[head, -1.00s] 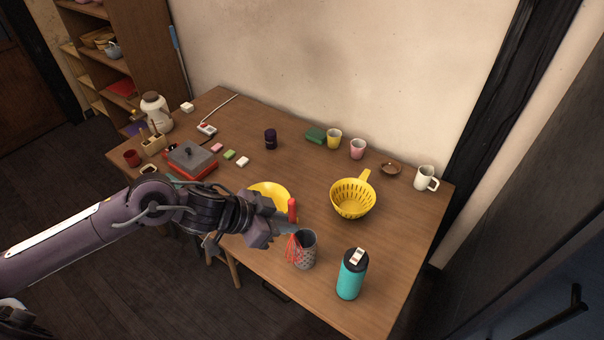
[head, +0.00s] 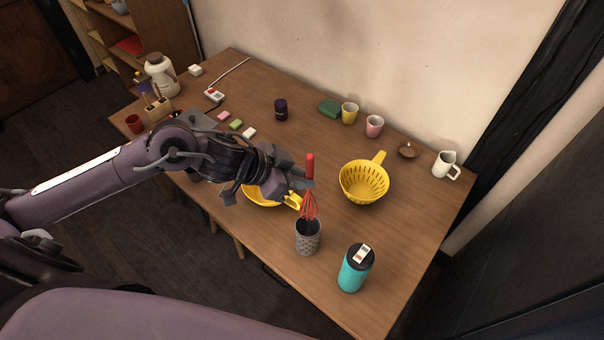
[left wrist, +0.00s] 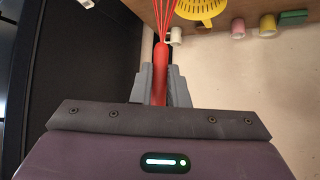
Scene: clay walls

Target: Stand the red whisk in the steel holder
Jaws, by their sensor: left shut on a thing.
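The red whisk (head: 309,203) hangs upright with its wires down and its handle up. My left gripper (head: 306,183) is shut on the whisk's handle. The whisk also shows in the left wrist view (left wrist: 160,72), its handle between the two grey fingers (left wrist: 160,90). The steel holder (head: 308,240) is a perforated grey cup standing on the table near its front edge. The wire end is right at the holder's mouth; I cannot tell whether the tips are inside the rim. My right gripper is not in view.
A teal bottle (head: 355,268) stands close to the right of the holder. A yellow colander (head: 363,182) is behind it on the wooden table (head: 400,240). A yellow bowl (head: 262,197) sits partly behind my left gripper. Cups line the back.

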